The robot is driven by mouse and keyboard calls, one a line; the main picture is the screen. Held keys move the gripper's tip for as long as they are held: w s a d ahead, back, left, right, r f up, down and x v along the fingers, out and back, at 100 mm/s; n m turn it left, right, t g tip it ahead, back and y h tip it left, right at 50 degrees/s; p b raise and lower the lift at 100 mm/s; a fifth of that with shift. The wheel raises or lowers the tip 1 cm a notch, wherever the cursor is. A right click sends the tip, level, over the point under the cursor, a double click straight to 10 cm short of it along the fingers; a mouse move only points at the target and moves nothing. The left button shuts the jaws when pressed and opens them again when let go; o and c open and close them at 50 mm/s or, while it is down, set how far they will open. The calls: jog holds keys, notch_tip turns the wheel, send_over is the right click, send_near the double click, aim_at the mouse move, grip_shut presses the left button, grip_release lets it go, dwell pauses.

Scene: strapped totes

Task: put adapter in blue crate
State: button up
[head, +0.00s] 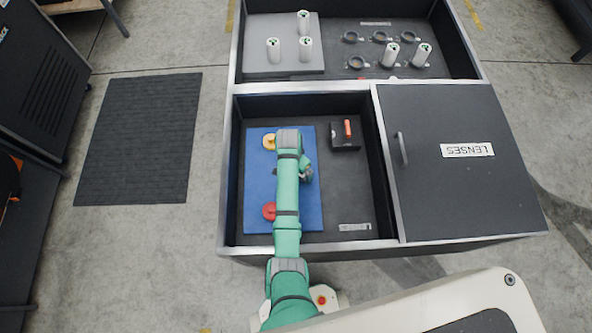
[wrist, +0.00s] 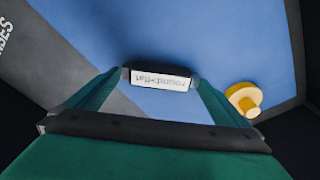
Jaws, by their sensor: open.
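My gripper (head: 306,174) is over the right part of a flat blue panel (head: 257,180) in the near left compartment. In the wrist view my gripper (wrist: 159,77) is open, fingers spread. Between its fingertips shows a small dark-edged piece with a white label (wrist: 160,79) reading "round>flat" upside down, likely the adapter. I cannot tell whether the fingers touch it. In the head view it is hidden by my arm. The blue surface (wrist: 215,35) fills much of the wrist view. I cannot make out walls of a blue crate.
A yellow knob-like piece (head: 269,141) and a red round piece (head: 268,211) are on the blue panel. A LENSES lid (head: 440,190) covers the right compartment. White cylinders (head: 304,22) stand in the far compartment.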

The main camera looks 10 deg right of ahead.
jog(key=shift+f, duration=0.25)
jog(key=shift+w, duration=0.1)
jog(key=c, duration=1.3)
jog(key=shift+r, duration=0.1)
